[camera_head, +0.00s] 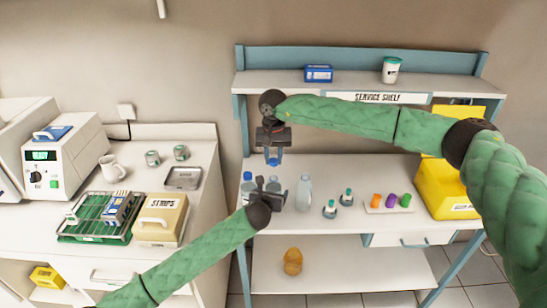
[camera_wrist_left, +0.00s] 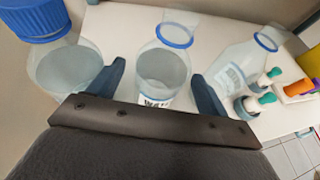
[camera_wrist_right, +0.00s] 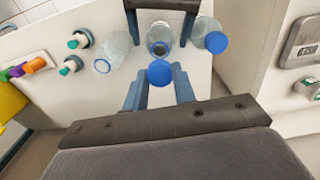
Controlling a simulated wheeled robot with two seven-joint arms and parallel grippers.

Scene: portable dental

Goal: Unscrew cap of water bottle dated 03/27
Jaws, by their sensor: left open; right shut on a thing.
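Three clear water bottles stand in a row on the service shelf's worktop. The middle bottle (camera_head: 275,184) has an open mouth with a blue neck ring, clear in the left wrist view (camera_wrist_left: 163,68). The left bottle (camera_wrist_left: 62,65) wears a blue cap (camera_wrist_left: 36,18). The right bottle (camera_wrist_left: 238,66) shows a blue ring and no cap. My left gripper (camera_wrist_left: 157,88) is open, its fingers on either side of the middle bottle. My right gripper (camera_head: 273,158) is shut on a loose blue cap (camera_wrist_right: 159,73), above the middle bottle and apart from it. No date is readable.
Two small teal-topped bottles (camera_head: 330,209) and a tray of coloured pieces (camera_head: 388,204) stand to the right, before a yellow bin (camera_head: 447,190). An upper shelf (camera_head: 345,86) runs behind my right arm. A side counter (camera_head: 203,160) stands left.

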